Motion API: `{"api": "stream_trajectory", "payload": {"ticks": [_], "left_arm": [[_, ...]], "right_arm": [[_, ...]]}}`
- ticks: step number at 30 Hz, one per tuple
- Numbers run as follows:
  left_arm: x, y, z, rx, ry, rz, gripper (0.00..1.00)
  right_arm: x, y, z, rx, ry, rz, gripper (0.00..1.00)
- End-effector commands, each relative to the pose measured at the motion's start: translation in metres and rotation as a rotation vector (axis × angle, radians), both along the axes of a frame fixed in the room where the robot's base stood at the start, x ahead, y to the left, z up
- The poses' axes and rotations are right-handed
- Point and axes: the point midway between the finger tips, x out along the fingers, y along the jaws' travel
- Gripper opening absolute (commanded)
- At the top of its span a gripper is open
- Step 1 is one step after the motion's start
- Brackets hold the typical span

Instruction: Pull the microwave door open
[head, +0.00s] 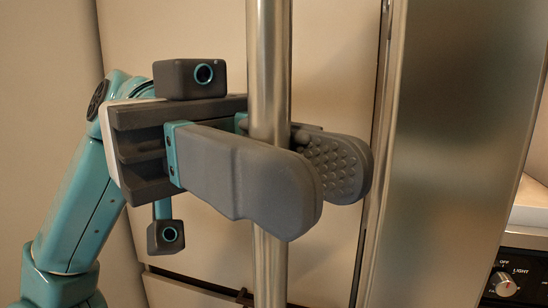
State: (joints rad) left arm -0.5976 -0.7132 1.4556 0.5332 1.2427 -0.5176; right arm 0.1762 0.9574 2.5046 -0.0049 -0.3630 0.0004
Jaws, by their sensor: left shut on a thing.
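My left gripper (332,188) comes in from the left with its dark grey fingers on both sides of a vertical metal bar handle (269,60). It is shut on the bar, which passes between the fingers behind their tips. The handle runs from the top edge to the bottom edge of the head view, in front of a flat beige panel (180,35). I cannot tell what appliance the handle belongs to, and no microwave can be made out for certain. My right gripper is not in view.
A brushed steel side panel (455,110) stands close to the right of the gripper. Beyond it at the lower right is a control panel with a LIGHT knob (505,284). A dark horizontal gap (195,287) runs below the beige panel.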

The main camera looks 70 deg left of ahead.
Motion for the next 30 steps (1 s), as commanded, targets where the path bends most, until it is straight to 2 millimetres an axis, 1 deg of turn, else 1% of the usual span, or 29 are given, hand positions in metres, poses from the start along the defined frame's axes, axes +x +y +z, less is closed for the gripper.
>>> {"api": "stream_trajectory", "payload": {"ticks": [2,3,4,14,17,19,23,25,27,30], "left_arm": [[0.0,0.001,0.002,-0.006,-0.006,0.006,0.0],[0.0,0.001,0.002,-0.006,-0.006,0.005,0.37],[0.0,0.002,0.002,-0.005,-0.006,0.004,0.41],[-0.002,0.003,0.0,-0.002,-0.003,-0.003,0.41],[-0.004,0.007,-0.002,-0.001,-0.006,-0.005,0.41],[-0.007,0.012,-0.004,0.0,-0.008,-0.006,0.41],[-0.012,0.026,-0.007,-0.004,-0.006,-0.005,0.41],[-0.019,0.038,-0.002,-0.003,-0.01,-0.01,0.41],[-0.024,0.05,-0.003,-0.005,-0.008,-0.009,0.41],[-0.034,0.076,0.003,-0.008,-0.008,-0.007,0.41]], "right_arm": [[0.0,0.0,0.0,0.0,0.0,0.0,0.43],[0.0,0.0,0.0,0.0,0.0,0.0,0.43],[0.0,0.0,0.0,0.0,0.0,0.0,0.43],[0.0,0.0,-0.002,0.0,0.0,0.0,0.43],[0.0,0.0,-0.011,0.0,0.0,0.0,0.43],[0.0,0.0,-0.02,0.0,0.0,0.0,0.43],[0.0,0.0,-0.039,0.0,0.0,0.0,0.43],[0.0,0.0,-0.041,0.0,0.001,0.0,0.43],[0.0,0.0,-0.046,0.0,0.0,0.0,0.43],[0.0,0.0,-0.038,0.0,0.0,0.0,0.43]]}}
